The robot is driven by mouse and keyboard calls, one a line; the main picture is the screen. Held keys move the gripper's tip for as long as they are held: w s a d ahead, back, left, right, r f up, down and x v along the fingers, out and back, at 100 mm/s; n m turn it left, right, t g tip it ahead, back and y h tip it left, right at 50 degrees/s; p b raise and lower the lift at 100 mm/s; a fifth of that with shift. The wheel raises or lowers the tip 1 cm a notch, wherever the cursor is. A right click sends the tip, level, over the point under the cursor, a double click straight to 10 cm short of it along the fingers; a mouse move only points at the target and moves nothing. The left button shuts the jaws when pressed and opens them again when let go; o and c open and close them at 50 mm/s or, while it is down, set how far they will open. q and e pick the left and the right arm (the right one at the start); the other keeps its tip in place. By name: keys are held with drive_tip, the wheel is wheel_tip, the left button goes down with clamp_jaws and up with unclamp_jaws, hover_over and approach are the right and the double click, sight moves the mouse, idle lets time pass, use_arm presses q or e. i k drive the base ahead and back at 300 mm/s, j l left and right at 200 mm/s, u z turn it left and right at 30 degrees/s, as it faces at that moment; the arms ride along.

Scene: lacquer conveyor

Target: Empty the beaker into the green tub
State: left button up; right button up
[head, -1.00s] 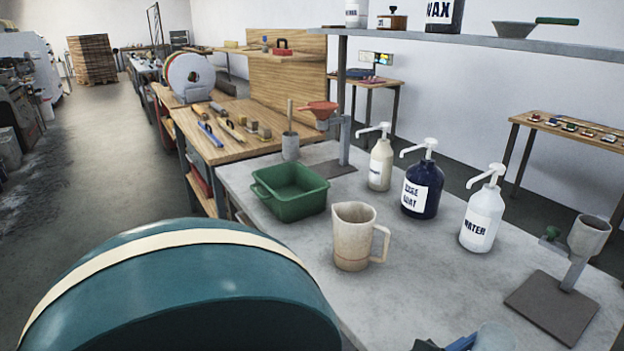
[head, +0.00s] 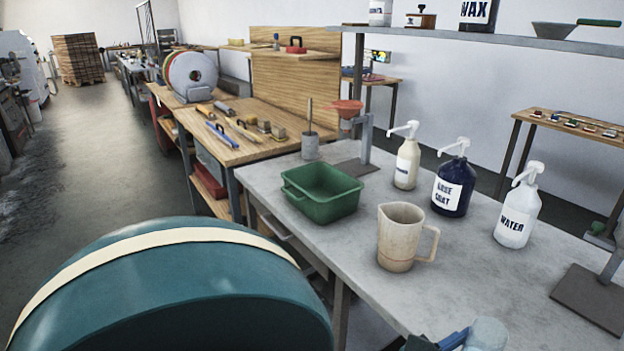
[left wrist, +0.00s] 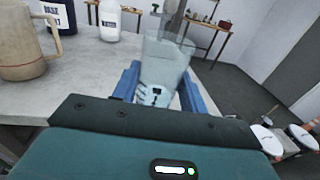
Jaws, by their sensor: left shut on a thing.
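The green tub (head: 322,207) is an open rectangular bin on the grey bench, near its left edge in the head view. The beaker (left wrist: 166,62) is a clear cup with a bluish tint, held upright or nearly so in the left wrist view. It also shows at the bottom edge of the head view (head: 487,335), nearer than the tub and to its right. My left gripper (left wrist: 164,90) has blue fingers shut on either side of the beaker. What the beaker holds cannot be made out clearly. My right gripper is not in view.
A beige jug (head: 396,250) stands between the beaker and the tub. Pump bottles, including a dark one (head: 455,185) and a white water one (head: 517,215), stand behind it. A red funnel on a stand (head: 348,108) is behind the tub. A shelf (head: 470,38) hangs above.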

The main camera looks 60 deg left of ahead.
sight(324, 192)
drive_tip(key=k+j, duration=0.1)
drive_tip(key=j, duration=0.15)
drive_tip(key=k+j, duration=0.15)
drive_tip(key=j, duration=0.4)
drive_tip(key=k+j+z, duration=0.1)
drive_tip(key=j, duration=0.35)
drive_tip(key=k+j, duration=0.1)
drive_tip(key=j, duration=0.85)
drive_tip(key=k+j, duration=0.1)
drive_tip(key=j, duration=0.5)
drive_tip(key=j+z, duration=0.1)
drive_tip(key=j, duration=0.45)
drive_tip(key=k+j, duration=0.15)
drive_tip(key=j, duration=1)
drive_tip(key=k+z, duration=0.05)
